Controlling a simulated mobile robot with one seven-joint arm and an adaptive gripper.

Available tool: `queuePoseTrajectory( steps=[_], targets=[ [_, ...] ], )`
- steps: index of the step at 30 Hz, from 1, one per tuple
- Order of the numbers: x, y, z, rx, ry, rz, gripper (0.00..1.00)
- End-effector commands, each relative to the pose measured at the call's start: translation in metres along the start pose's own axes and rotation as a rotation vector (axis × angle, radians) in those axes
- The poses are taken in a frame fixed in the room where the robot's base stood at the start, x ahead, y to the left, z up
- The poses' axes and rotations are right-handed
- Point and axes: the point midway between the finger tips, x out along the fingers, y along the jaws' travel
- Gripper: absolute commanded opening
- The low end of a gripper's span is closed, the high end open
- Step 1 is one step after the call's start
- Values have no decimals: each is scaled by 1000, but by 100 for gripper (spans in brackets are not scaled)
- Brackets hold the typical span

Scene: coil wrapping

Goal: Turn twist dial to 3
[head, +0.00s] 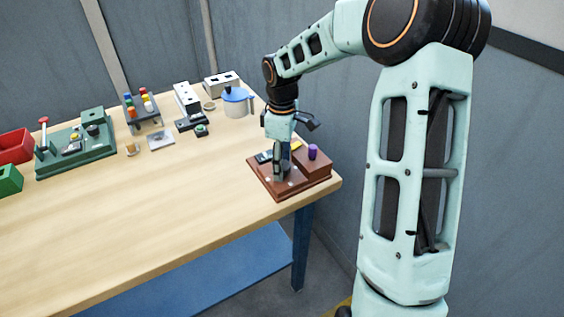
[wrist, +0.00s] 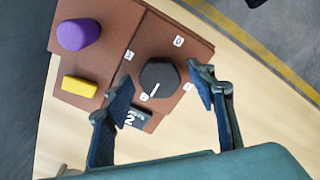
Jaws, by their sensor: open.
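The twist dial (wrist: 160,77) is a dark, many-sided knob on a brown board (wrist: 204,52), with a white pointer line towards its lower left in the wrist view. Small white number tags surround it; one at its upper right reads 0, and others are too small to read surely. My gripper (wrist: 161,88) is open, its blue-padded fingers on either side of the dial with gaps visible. In the head view my gripper (head: 282,166) reaches down over the brown board (head: 284,196) at the table's right corner and hides the dial.
A dark display (wrist: 135,118) is beside the left finger. Further left on the table (head: 150,210) stand a blue-lidded pot (head: 236,104) and a green board (head: 80,150). The table's front is clear.

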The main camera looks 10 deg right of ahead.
Motion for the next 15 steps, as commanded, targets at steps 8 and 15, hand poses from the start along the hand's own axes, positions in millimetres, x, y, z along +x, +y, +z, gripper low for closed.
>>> queuePoseTrajectory(
  steps=[8, 15],
  targets=[
    [0, 0, 0, 0, 0, 0, 34],
    [0, 0, 0, 0, 0, 0, 10]
  ],
)
